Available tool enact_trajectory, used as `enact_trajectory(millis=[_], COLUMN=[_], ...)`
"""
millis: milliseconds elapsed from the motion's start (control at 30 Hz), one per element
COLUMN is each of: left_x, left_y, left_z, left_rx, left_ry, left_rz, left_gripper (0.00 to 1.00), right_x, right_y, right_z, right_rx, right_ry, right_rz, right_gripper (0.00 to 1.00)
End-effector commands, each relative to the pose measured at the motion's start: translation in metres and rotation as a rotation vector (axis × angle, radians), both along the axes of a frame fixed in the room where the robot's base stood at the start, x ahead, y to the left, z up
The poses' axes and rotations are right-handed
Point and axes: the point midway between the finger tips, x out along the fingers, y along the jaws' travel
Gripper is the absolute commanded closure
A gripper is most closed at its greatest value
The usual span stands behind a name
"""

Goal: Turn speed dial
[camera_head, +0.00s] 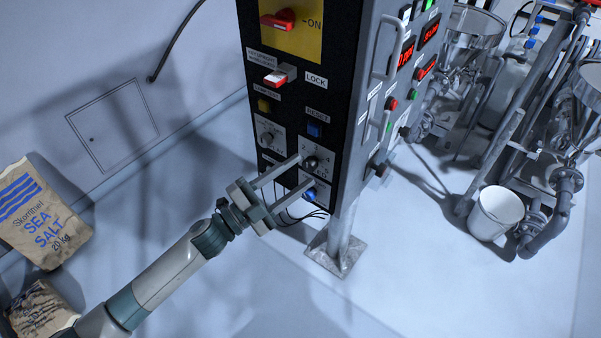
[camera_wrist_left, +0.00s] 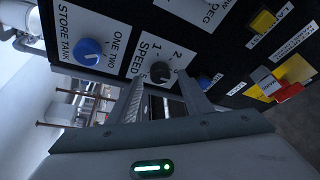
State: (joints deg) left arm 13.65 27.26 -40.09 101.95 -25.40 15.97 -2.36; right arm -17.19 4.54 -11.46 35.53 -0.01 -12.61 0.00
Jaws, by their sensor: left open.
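The speed dial (camera_head: 313,162) is a dark round knob on a white numbered plate, low on the black front of the control cabinet. In the left wrist view the speed dial (camera_wrist_left: 160,72) sits beside the word SPEED. My left gripper (camera_head: 307,169) is open in front of this plate, its two fingers pointing at the panel. In the left wrist view the left gripper (camera_wrist_left: 163,88) has its fingertips on either side of the dial's line. I cannot tell whether they touch it. My right gripper is not in view.
A blue store tank knob (camera_wrist_left: 88,51) sits close beside the speed dial. A blue reset button (camera_head: 314,130) and a red-handled lock switch (camera_head: 276,77) are above. A salt sack (camera_head: 40,215) lies at left. A white bucket (camera_head: 496,212) stands at right.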

Motion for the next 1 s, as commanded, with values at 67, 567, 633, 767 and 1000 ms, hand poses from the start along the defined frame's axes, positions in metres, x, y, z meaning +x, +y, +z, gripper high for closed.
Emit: enact_trajectory(millis=[67,567,633,767,1000], left_x=[-0.007,-0.063,-0.070,-0.080,-0.088], left_y=[0.010,0.088,0.097,0.111,0.123], left_z=[-0.006,-0.031,-0.033,-0.036,-0.036], left_rx=[0.002,0.003,0.002,0.001,0.000], left_ry=[0.000,0.002,0.003,0.002,0.000], left_rz=[0.001,0.000,0.000,0.000,0.000], left_gripper=[0.54,0.54,0.54,0.54,0.54], right_x=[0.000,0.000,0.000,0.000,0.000], right_y=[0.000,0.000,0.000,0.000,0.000], right_z=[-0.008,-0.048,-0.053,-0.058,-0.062], right_rx=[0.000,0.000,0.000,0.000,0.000], right_ry=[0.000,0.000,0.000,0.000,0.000], right_rz=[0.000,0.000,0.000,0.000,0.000], right_gripper=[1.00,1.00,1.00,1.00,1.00])
